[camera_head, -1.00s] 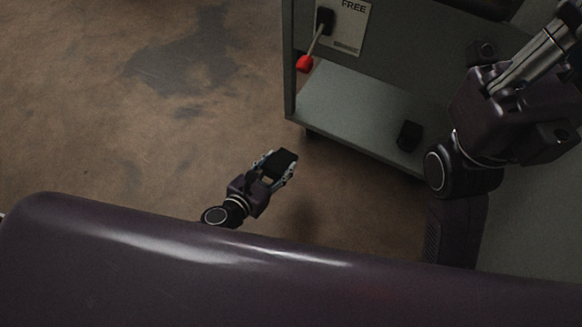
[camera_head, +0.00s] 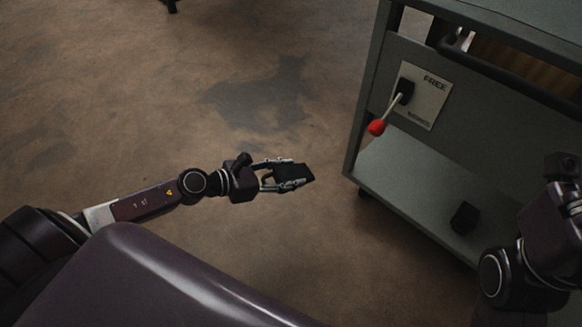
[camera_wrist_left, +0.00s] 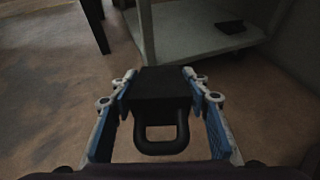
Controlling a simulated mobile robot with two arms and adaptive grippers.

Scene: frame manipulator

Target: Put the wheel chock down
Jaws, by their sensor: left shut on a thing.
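The black wheel chock (camera_head: 293,174) is held between the fingers of my left gripper (camera_head: 288,176), which is shut on it above the brown floor, left of the grey cart. In the left wrist view the chock (camera_wrist_left: 162,95) sits between the blue-padded fingers (camera_wrist_left: 160,105), with its loop handle towards the camera. A second black block (camera_head: 464,218), which looks like another chock, lies on the cart's lower shelf. My right arm is at the right edge; its fingers are not visible.
The grey cart (camera_head: 385,165) stands at the right, with a red-knobbed lever (camera_head: 377,127) beside a plate marked FREE (camera_head: 427,96). Its lower shelf (camera_head: 405,182) has bare room left of the block. The floor (camera_head: 150,110) to the left is clear.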

